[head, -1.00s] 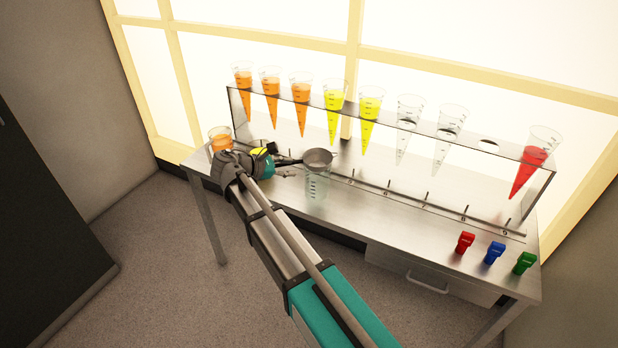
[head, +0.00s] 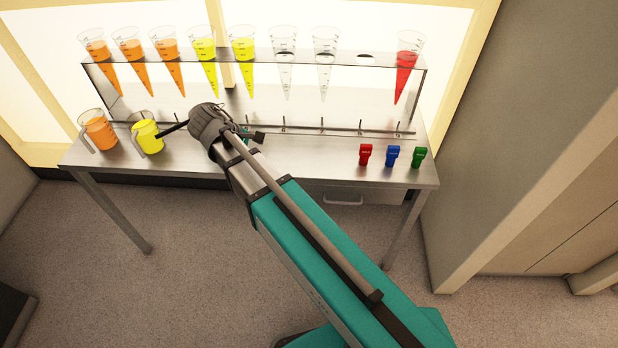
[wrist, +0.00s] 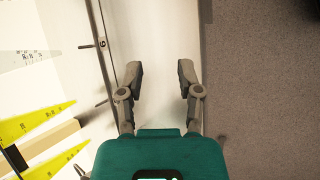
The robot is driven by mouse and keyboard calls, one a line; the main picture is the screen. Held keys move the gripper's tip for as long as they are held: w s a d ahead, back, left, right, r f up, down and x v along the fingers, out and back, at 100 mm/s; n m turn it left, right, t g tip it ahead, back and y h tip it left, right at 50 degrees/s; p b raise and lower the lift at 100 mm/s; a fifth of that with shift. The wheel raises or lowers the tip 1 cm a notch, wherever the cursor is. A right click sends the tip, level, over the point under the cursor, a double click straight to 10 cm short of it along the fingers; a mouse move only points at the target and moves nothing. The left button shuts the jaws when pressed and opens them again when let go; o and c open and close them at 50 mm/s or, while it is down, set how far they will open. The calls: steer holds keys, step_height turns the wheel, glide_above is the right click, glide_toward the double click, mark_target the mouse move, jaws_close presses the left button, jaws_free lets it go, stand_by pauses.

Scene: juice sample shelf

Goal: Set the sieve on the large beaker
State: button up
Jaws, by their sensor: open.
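My gripper (wrist: 160,78) is open, with nothing between its fingers in the wrist view. In the head view my gripper (head: 256,137) points right, above the bench top. A dark bar that looks like the sieve's handle (head: 173,130) sticks out left of my wrist, with its end at the yellow jug. The sieve's bowl and the large clear beaker are not seen now; my wrist covers that part of the bench. One second ago the sieve showed at the top of the clear beaker.
An orange beaker (head: 97,131) and a yellow jug (head: 149,139) stand at the bench's left end. A rack (head: 350,70) holds several cones along the back. The bench between is clear.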

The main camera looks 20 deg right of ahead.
steer(key=s+d+f+m+g+y, duration=0.2)
steer(key=s+d+f+m+y, duration=0.2)
steer(key=s+d+m+y, duration=0.3)
steer(key=s+d+m, duration=0.4)
steer(key=s+d, duration=0.1)
steer(key=shift+d+m, duration=0.15)
steer(key=shift+m, duration=0.15)
